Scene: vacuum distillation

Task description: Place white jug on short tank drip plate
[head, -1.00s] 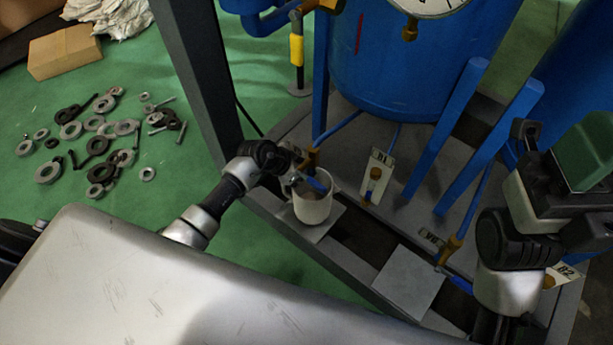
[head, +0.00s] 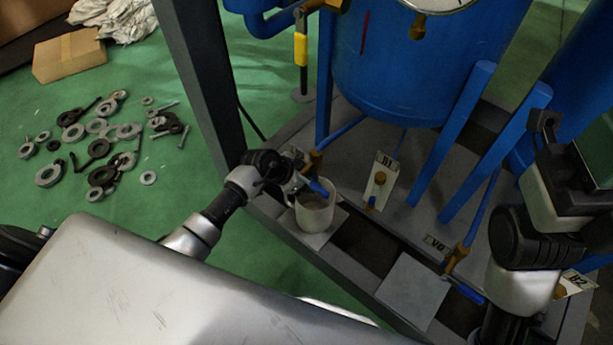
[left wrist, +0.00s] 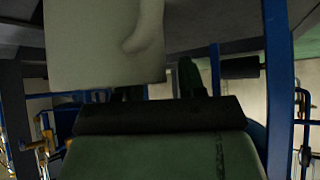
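The white jug (head: 315,212) stands upright at the left front of the frame, at or just over a grey square plate (head: 309,238); I cannot tell whether it touches. In the left wrist view, a large pale shape with a handle-like curve, apparently the jug (left wrist: 90,45), fills the upper left. My left gripper (head: 297,183) is beside the jug on its left, mostly hidden by its wrist; its fingertips are not clear. A second bare grey plate (head: 412,290) lies to the right. My right gripper (head: 543,130) is raised at the right edge, away from the jug, its fingers unclear.
A blue tank (head: 395,65) with slanted blue legs stands behind the jug. Blue-handled valves (head: 318,187) and the B1 tag (head: 380,182) are close by. A dark upright post (head: 200,80) is at the left. Loose rings and bolts (head: 98,148) lie on the green floor.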

